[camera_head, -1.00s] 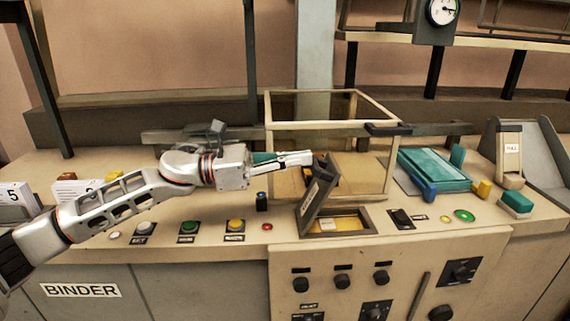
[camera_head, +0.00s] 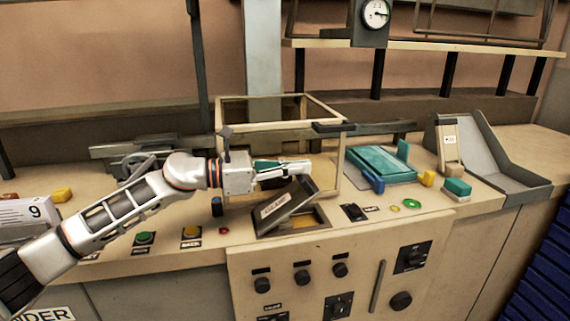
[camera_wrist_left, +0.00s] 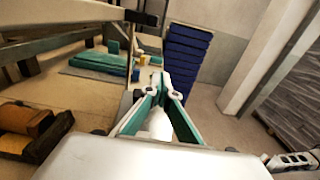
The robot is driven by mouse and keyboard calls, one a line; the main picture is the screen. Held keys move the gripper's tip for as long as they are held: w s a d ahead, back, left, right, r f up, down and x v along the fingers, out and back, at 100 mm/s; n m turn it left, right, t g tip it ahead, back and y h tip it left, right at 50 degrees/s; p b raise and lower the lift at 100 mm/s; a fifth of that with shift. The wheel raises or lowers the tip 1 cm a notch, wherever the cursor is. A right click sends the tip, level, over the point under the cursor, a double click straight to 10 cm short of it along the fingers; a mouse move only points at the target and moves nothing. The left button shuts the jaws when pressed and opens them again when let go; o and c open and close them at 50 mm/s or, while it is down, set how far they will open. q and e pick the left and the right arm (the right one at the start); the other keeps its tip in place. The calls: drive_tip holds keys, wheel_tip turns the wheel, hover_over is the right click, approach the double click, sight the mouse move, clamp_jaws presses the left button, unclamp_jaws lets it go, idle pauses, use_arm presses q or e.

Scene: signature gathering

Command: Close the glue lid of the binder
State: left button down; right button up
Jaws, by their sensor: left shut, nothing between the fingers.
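The binder (camera_head: 160,285) is a beige machine with buttons and knobs on its top and front. Its glue lid (camera_head: 284,208) is a dark labelled flap, tilted partway over a framed glue opening (camera_head: 304,223) with yellow inside. My left gripper (camera_head: 305,168) is shut and empty, its fingertips just above and behind the lid's raised edge. Whether they touch the lid I cannot tell. The left wrist view shows the closed fingers (camera_wrist_left: 160,84) from behind, with the lid not clearly seen.
A clear-sided frame box (camera_head: 325,138) stands behind the lid. A teal block (camera_head: 380,163) with a blue piece lies to its right. Green (camera_head: 144,238) and yellow (camera_head: 191,232) buttons sit left of the lid, beneath my arm. A grey chute (camera_head: 490,150) stands at far right.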

sight(314, 183)
use_arm(q)
drive_tip(key=shift+w+d+f+y, duration=0.1)
drive_tip(key=shift+d+y, duration=0.2)
drive_tip(key=shift+d, duration=0.1)
drive_tip(key=shift+w+d+f+y+p, duration=0.2)
drive_tip(key=shift+d+f+y+p, duration=0.25)
drive_tip(key=shift+d+f, duration=0.55)
drive_tip(key=shift+w+d+f, duration=0.1)
drive_tip(key=shift+d+f, duration=0.1)
drive_tip(key=shift+f, duration=0.05)
drive_tip(key=shift+w+d+f+g+y+p, duration=0.2)
drive_tip(key=shift+d+g+y+p, duration=0.1)
drive_tip(key=shift+p, duration=0.2)
drive_tip(key=shift+w+d+f+y+p, duration=0.1)
drive_tip(key=shift+d+f+y+p, duration=0.25)
drive_tip(key=shift+f, duration=0.15)
drive_tip(key=shift+d+f+y+p, duration=0.25)
drive_tip(key=shift+f+y+p, duration=0.05)
drive_tip(key=shift+f, duration=0.2)
drive_tip(key=shift+w+d+f+g+y+p, duration=0.15)
drive_tip(key=shift+f+y+p, duration=0.1)
drive_tip(key=shift+f, duration=0.15)
drive_tip(key=shift+s+d+f+g+y+p, duration=0.15)
drive_tip(key=shift+f+y, duration=0.1)
drive_tip(key=shift+f, duration=0.15)
drive_tip(key=shift+w, duration=0.1)
